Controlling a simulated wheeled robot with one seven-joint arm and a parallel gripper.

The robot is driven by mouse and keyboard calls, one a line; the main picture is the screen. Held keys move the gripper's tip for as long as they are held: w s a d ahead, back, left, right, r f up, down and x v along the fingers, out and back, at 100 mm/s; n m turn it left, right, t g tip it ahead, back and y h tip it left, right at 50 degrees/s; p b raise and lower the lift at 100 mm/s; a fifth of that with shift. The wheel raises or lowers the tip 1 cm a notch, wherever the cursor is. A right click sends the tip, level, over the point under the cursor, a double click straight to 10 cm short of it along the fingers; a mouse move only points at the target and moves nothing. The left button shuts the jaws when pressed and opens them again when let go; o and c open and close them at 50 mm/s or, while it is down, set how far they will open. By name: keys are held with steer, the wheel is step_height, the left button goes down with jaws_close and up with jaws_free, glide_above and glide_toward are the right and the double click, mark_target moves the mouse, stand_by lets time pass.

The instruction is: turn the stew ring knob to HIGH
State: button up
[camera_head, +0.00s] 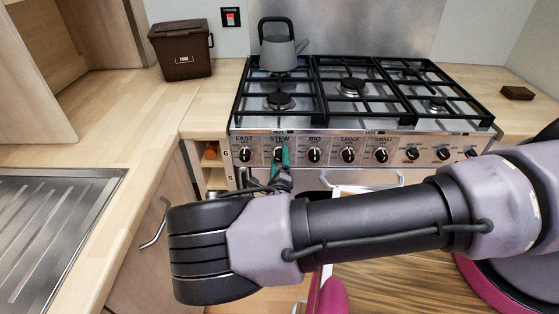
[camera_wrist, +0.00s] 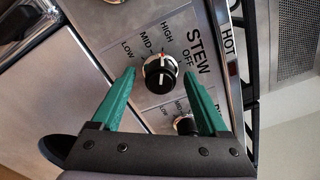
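The stew ring knob (camera_wrist: 160,74) is round and black with a silver rim. It sits on the steel panel, with STEW, OFF, HIGH, MID and LOW printed around it. I cannot clearly tell which mark its pointer faces. My gripper (camera_wrist: 159,90) is open, with one teal finger on each side of the knob. The knob shows between the fingertips; I cannot tell whether they touch it. In the head view the stew knob (camera_head: 279,154) is second from the left, partly behind my gripper (camera_head: 285,160).
A grey kettle (camera_head: 278,52) stands on the back left hob. An oven handle runs below the panel. A brown bin (camera_head: 182,52) stands on the left counter.

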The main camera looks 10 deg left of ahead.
steer(key=v, duration=1.1)
steer(key=shift+w+a, duration=0.1)
